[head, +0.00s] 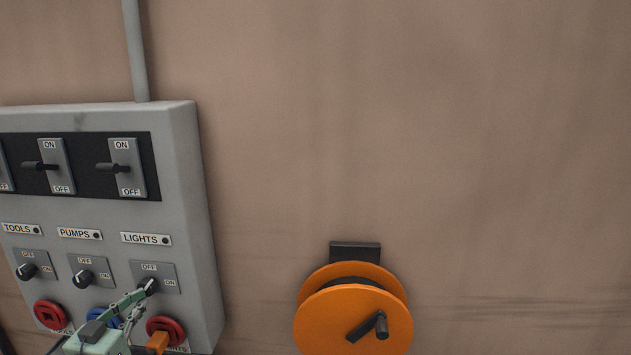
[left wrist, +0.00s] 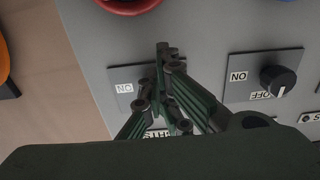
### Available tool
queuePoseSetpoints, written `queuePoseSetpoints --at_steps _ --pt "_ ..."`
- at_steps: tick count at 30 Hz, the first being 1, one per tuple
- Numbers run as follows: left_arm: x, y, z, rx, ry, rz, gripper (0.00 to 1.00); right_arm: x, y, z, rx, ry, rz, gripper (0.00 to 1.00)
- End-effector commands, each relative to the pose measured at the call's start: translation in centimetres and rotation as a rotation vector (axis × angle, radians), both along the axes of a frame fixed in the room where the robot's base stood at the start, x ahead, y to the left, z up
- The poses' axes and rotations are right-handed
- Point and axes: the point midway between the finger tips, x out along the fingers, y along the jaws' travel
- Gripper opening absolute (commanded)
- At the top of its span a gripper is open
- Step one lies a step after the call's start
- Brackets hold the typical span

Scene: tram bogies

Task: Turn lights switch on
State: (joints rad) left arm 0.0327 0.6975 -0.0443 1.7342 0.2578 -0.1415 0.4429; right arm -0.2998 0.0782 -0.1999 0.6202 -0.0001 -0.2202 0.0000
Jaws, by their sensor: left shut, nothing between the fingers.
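The LIGHTS switch (head: 152,268) is a rotary knob on a grey plate, below the LIGHTS label (head: 140,239), at the lower right of the panel. OFF is marked at its top and ON at its right. My left gripper (head: 149,287) is shut, with its fingertips at the knob. In the left wrist view the picture is turned over; the switch plate (left wrist: 121,74) with ON at left shows behind my left gripper (left wrist: 168,60). The fingers hide most of the knob, so its setting and exact contact cannot be told. My right gripper is not in view.
The grey panel (head: 185,170) also carries PUMPS (head: 82,278) and TOOLS (head: 27,270) knobs, several ON/OFF levers (head: 120,167) above, and red sockets (head: 165,329) below. An orange reel (head: 335,320) with a crank hangs on the wall at right. The wall between is clear.

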Motion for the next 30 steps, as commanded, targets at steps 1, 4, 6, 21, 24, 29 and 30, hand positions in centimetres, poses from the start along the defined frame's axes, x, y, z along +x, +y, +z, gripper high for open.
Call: queuePoseSetpoints --at_steps 1,4,6,21,24,29,30 --pt "0.0 0.0 0.2 0.0 -0.004 0.0 0.0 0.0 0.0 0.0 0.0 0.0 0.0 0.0" --pt "0.0 0.0 0.2 0.0 -0.003 0.0 0.0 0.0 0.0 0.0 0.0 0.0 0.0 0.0" --pt "0.0 0.0 0.2 0.0 -0.003 0.0 0.0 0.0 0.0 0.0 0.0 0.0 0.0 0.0" --pt "-0.3 0.4 -0.8 -0.001 0.002 0.0 0.0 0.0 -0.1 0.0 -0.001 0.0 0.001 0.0" --pt "-1.3 0.5 -0.7 -0.001 0.004 0.0 0.0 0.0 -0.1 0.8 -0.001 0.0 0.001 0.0" --pt "-3.3 0.6 -0.6 -0.001 0.004 0.0 0.0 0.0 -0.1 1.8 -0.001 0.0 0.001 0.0" --pt "-3.8 0.6 -0.6 -0.002 0.005 0.001 0.0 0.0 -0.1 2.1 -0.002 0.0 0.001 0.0"
